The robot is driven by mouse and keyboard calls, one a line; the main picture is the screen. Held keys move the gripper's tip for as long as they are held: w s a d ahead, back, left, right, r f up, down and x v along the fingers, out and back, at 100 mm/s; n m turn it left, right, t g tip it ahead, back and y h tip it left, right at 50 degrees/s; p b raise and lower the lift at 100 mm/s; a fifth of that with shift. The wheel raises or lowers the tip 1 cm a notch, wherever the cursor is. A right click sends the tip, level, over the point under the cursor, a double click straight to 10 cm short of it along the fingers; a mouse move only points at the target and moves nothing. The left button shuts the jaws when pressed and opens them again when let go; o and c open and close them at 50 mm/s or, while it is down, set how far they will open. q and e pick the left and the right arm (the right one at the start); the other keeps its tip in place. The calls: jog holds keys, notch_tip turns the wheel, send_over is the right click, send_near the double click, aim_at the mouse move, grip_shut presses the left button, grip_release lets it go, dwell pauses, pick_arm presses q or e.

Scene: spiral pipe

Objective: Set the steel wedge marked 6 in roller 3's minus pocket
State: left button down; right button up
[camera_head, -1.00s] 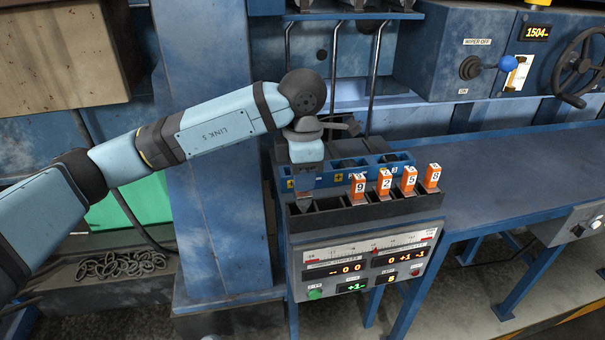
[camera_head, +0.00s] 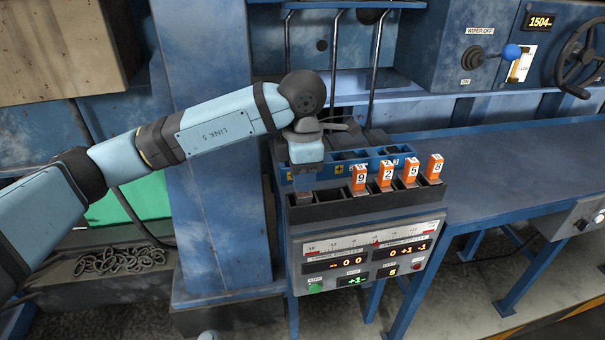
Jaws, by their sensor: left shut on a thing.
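My left gripper (camera_head: 304,184) points down over the left end of the dark front rack (camera_head: 420,200). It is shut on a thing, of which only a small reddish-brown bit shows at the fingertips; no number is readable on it. Orange-topped wedges marked 9 (camera_head: 360,177), 2 (camera_head: 386,176), 5 (camera_head: 411,173) and 8 (camera_head: 434,168) stand upright in the rack. Behind it is a blue block (camera_head: 372,166) with dark pockets and small yellow plus labels. My gripper hides its left part. I cannot make out roller 3's minus pocket.
A panel (camera_head: 368,258) with a scale, lit displays and a green button is below the rack. A blue bench (camera_head: 510,160) runs right, clear on top. A blue-knobbed lever (camera_head: 512,51) and handwheel (camera_head: 578,62) are at upper right. A blue column (camera_head: 215,200) stands left.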

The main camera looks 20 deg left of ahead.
pick_arm(q)
jog(key=shift+f+b, duration=0.7)
jog(key=shift+f, duration=0.3)
pick_arm(e)
jog(key=shift+s+f, duration=0.1)
jog(key=shift+f, duration=1.1)
pick_arm(q)
jog(key=c, duration=0.9)
grip_release()
jog(key=shift+r, duration=0.7)
notch_tip(320, 180, up, 13)
jog(key=shift+f, duration=0.1)
pick_arm(e)
jog(key=shift+w+a+r+m+g, duration=0.15)
jog(key=shift+w+r, duration=0.05)
jog(key=shift+r, duration=0.35)
jog(key=shift+w+a+r+m+g, duration=0.15)
jog(key=shift+r, duration=0.4)
jog(key=shift+s, duration=0.1)
